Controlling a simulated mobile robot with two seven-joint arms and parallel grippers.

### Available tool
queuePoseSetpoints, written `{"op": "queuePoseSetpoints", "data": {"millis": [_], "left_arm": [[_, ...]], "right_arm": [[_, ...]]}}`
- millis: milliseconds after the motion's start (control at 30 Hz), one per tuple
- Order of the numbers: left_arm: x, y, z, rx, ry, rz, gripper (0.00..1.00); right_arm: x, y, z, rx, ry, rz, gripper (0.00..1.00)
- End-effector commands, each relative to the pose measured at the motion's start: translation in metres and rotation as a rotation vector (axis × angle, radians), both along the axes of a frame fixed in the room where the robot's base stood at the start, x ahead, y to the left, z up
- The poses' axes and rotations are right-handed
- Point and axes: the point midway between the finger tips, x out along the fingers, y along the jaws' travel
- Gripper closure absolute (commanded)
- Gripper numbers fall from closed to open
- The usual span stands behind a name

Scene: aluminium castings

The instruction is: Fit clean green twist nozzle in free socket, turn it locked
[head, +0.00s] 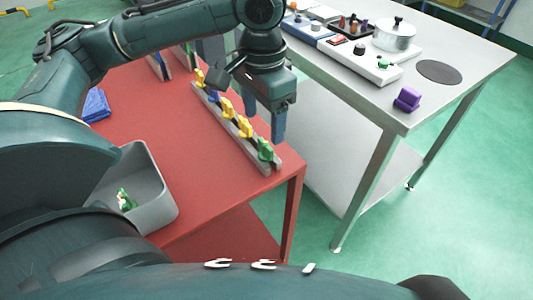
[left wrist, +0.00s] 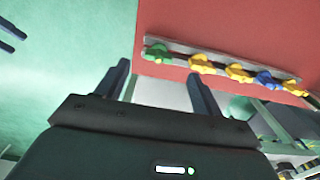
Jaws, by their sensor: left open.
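A narrow rail (head: 225,124) on the red table holds a row of twist nozzles. A green nozzle (head: 265,149) sits at its near end, with yellow nozzles (head: 245,127) and a blue one farther along. In the left wrist view the green nozzle (left wrist: 158,52) is at the row's left end and the blue nozzle (left wrist: 265,79) lies between yellow ones. Another green nozzle (head: 125,200), with pale patches, lies in the grey bin (head: 166,205). My left gripper (left wrist: 160,82) is open and empty, above and beside the rail, apart from the nozzles. My right gripper does not show.
A pale metal table (head: 440,92) stands at right, with a pot (head: 394,36), a purple block (head: 407,98), a dark disc (head: 439,72) and a white fixture (head: 372,63) bearing a small green part. A blue cloth-like item (head: 96,106) lies on the red table's left.

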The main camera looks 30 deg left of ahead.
Motion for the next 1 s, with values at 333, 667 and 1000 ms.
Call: {"op": "queuePoseSetpoints", "data": {"millis": [333,667,1000], "left_arm": [[0.000,-0.001,-0.036,0.000,0.000,0.000,0.33],[0.002,-0.002,-0.077,0.000,-0.001,0.001,0.33],[0.002,-0.002,-0.077,-0.001,-0.002,0.000,0.41]], "right_arm": [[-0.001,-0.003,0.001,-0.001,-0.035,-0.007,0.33],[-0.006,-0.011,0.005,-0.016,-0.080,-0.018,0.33],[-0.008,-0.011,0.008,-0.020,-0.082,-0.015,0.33]]}}
